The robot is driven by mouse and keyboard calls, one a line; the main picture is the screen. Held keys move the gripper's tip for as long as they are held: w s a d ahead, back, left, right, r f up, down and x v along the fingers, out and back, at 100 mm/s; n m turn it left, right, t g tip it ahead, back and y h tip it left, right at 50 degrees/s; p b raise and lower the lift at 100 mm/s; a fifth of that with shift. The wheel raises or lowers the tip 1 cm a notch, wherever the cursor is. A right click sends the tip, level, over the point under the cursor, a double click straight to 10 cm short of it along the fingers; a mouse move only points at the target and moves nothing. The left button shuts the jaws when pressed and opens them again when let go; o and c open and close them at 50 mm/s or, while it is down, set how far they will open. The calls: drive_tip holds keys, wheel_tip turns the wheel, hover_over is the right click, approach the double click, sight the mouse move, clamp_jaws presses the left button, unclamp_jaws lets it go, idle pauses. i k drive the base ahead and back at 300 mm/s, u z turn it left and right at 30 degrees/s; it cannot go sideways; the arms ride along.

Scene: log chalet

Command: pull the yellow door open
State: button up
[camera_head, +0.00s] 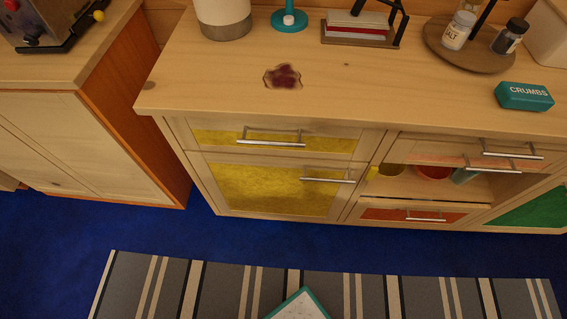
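The yellow door (262,188) is the lower left front of the wooden cabinet, a yellow panel in a pale wood frame. It looks shut, its face in line with the frame. Its silver bar handle (327,180) lies level near the door's upper right corner. Directly above is a separate yellow drawer front (215,138) with its own bar handle (271,141); it also looks shut. My gripper is not in view, and nothing is seen touching the door or its handle.
A striped rug (225,290) lies on the blue floor (240,238) before the cabinet; floor directly before the door looks clear. To the right are an open niche with cups (433,172), a red-fronted drawer (425,215) and a green panel (535,208). An orange-sided cabinet (135,125) stands left.

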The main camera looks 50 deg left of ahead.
sight(302, 189)
drive_tip(key=u, duration=4)
drive_tip(key=i, duration=0.45)
drive_tip(key=z, duration=4)
